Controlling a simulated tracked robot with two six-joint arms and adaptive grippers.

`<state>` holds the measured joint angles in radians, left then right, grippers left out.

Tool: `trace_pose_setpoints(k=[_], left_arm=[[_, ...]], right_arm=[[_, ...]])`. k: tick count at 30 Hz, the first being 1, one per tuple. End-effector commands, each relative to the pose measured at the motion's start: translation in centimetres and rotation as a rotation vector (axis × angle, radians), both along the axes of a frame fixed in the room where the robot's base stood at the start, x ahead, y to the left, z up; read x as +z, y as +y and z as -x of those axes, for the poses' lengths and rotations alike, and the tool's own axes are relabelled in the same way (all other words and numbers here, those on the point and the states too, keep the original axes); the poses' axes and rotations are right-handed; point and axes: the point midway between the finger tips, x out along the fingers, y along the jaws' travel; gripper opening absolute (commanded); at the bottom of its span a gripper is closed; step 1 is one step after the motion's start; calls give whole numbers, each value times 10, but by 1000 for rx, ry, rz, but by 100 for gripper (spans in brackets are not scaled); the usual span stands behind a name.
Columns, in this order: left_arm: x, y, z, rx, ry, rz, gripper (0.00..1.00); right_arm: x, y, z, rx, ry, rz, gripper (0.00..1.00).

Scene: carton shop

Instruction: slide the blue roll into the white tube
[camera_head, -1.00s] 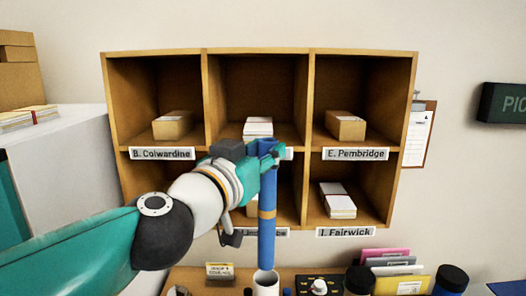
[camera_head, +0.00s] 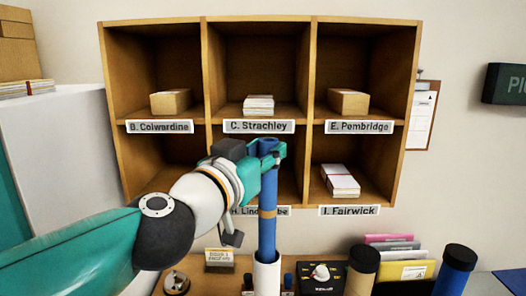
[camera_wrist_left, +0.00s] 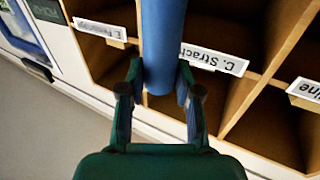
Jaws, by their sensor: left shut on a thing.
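The blue roll (camera_head: 267,185) is a long upright cylinder with a tan band low on it. My left gripper (camera_head: 268,152) is shut around its upper end. The white tube (camera_head: 267,277) stands upright at the bottom of the head view, directly under the roll. The roll's lower end meets the tube's mouth and is hidden there, seemingly just inside the rim. In the left wrist view my left gripper (camera_wrist_left: 160,85) holds the blue roll (camera_wrist_left: 163,40) between its fingers; the tube is out of that view. My right gripper is not in view.
A wooden pigeonhole shelf (camera_head: 208,70) with labelled compartments stands behind. On the counter are a bell (camera_head: 176,283), a small sign (camera_head: 219,259), a black box (camera_head: 320,280), a brown tube (camera_head: 361,272), a dark blue tube (camera_head: 455,273) and coloured envelopes (camera_head: 402,270).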

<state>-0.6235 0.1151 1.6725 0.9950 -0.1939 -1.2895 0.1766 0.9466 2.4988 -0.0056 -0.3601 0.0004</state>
Motion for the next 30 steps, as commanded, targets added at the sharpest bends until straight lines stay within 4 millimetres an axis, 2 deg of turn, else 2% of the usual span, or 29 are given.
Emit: trace_pose_setpoints(k=[30], left_arm=[[-64, -1, 0, -2, 0, 0, 0]], right_arm=[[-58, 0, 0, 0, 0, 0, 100]])
